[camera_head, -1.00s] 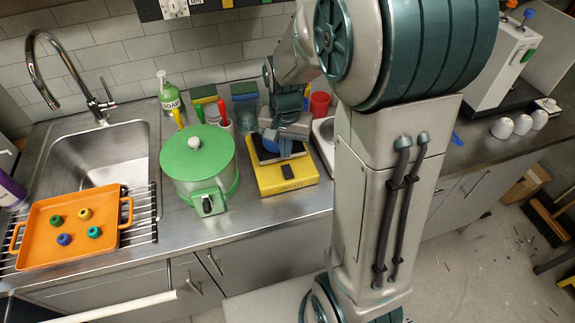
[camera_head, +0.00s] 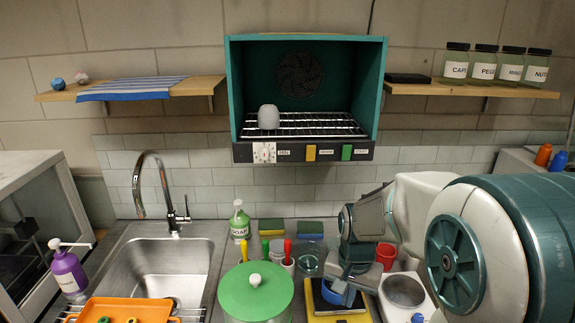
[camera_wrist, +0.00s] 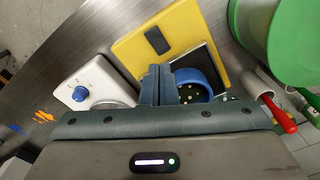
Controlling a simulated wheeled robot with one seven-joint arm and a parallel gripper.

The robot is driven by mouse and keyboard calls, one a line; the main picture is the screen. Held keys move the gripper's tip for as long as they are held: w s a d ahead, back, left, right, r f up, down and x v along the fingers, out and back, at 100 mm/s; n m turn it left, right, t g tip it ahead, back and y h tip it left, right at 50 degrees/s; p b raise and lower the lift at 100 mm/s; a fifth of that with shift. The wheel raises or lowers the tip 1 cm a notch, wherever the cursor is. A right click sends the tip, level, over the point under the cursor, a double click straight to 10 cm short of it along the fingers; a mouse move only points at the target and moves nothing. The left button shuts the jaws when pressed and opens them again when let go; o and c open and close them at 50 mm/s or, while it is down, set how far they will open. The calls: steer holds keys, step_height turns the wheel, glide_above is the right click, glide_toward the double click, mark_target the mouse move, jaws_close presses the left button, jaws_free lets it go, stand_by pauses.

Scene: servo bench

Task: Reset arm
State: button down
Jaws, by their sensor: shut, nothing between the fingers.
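My gripper (camera_head: 341,286) is shut and empty, its fingers pointing down over the yellow scale (camera_head: 338,318). The wrist view shows the shut fingers (camera_wrist: 158,84) in front of the yellow scale (camera_wrist: 145,40) and its dark plate. My arm reaches in from the right.
A red cup (camera_head: 386,255) is behind. A teal oven (camera_head: 380,85) holding a grey cup (camera_head: 268,117) hangs above. The sink (camera_head: 160,265) is left.

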steer(key=s+r+n+t, duration=0.1)
steer(key=s+r+n, duration=0.1)
steer(key=s+r, duration=0.2)
steer(key=s+r+n+t, duration=0.2)
steer(key=s+r+n, duration=0.1)
steer(key=s, duration=0.6)
steer(key=shift+v, duration=0.85)
steer(key=shift+w, duration=0.1)
